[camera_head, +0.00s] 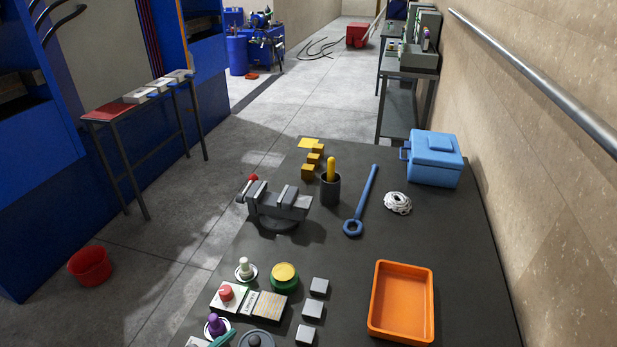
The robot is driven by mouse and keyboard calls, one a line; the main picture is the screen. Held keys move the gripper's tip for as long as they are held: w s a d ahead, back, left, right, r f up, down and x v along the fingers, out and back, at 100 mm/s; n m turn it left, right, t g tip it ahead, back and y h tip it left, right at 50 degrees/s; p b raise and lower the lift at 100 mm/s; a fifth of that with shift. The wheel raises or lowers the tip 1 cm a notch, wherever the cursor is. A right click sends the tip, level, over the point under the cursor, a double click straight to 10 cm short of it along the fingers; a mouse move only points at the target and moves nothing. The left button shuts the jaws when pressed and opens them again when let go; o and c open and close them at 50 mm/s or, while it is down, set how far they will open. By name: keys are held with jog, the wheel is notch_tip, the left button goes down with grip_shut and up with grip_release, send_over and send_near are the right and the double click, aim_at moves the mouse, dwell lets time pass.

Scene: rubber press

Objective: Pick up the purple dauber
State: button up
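The purple dauber (216,325) stands upright near the bottom edge of the view, left of centre. It has a rounded purple top and sits on a pale round base or dish. A teal object (222,339) lies close to it on the lower right, and I cannot tell whether they touch. A similar white dauber (244,266) stands farther back on a pale round dish. My gripper is not in view.
A dark round lidded thing (257,341) is right of the dauber. A white board with a red knob (228,295), a green tin with a yellow top (284,275) and grey blocks (312,308) are near. Farther off are a vise (276,203) and an orange tray (373,325).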

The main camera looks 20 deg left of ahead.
aim_at(212, 322)
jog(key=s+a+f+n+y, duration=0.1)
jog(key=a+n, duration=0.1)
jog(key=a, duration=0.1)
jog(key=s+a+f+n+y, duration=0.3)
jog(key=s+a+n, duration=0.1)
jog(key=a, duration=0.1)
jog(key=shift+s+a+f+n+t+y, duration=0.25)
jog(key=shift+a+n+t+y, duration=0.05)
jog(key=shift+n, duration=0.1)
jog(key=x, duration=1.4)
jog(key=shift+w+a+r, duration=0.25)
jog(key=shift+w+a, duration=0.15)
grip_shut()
